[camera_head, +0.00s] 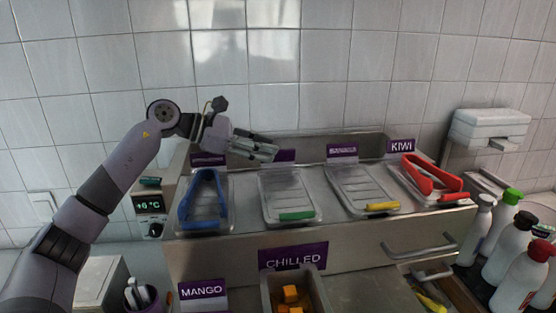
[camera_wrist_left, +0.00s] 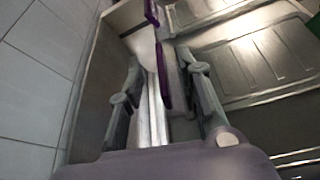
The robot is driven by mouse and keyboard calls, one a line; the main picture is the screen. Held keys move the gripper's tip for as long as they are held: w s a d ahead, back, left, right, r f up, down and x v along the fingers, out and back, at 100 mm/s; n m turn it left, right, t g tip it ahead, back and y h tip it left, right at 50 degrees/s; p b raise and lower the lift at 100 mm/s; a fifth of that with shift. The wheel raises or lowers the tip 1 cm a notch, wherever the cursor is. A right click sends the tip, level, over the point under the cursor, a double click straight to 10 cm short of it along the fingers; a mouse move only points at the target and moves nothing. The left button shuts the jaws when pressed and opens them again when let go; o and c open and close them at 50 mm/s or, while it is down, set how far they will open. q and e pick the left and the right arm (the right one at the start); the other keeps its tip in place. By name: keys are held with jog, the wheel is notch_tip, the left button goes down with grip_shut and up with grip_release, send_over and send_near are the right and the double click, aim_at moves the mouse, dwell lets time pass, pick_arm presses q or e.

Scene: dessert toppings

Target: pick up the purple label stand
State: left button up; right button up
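My left gripper (camera_head: 268,151) is above the back edge of the steel topping counter, its fingers pointing right. A purple label stand (camera_head: 286,156) shows just behind and beside its fingertips, partly covered by them. In the left wrist view the gripper (camera_wrist_left: 158,62) has its fingers spread apart. A purple label (camera_wrist_left: 163,76), seen nearly edge-on, lies in the gap between them; I cannot tell whether either finger touches it. My right gripper is not in view.
Lidded pans (camera_head: 289,193) line the counter, with blue tongs (camera_head: 203,200) at left and red tongs (camera_head: 432,178) at right. The tiled wall (camera_head: 320,105) is close behind. MANGO (camera_head: 203,291) and CHILLED (camera_head: 293,257) signs stand in front. Bottles (camera_head: 508,250) crowd the right.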

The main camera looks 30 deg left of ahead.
aim_at(286, 149)
pick_arm(q)
jog(key=shift+w+d+f, duration=0.1)
jog(key=shift+w+d, duration=0.2)
jog(key=shift+d, duration=0.15)
jog(key=p+x, duration=0.2)
jog(key=x, duration=0.3)
jog(key=shift+w, duration=0.1)
jog(key=shift+a, duration=0.1)
jog(key=shift+c, duration=0.6)
jog(key=c, duration=0.5)
grip_shut()
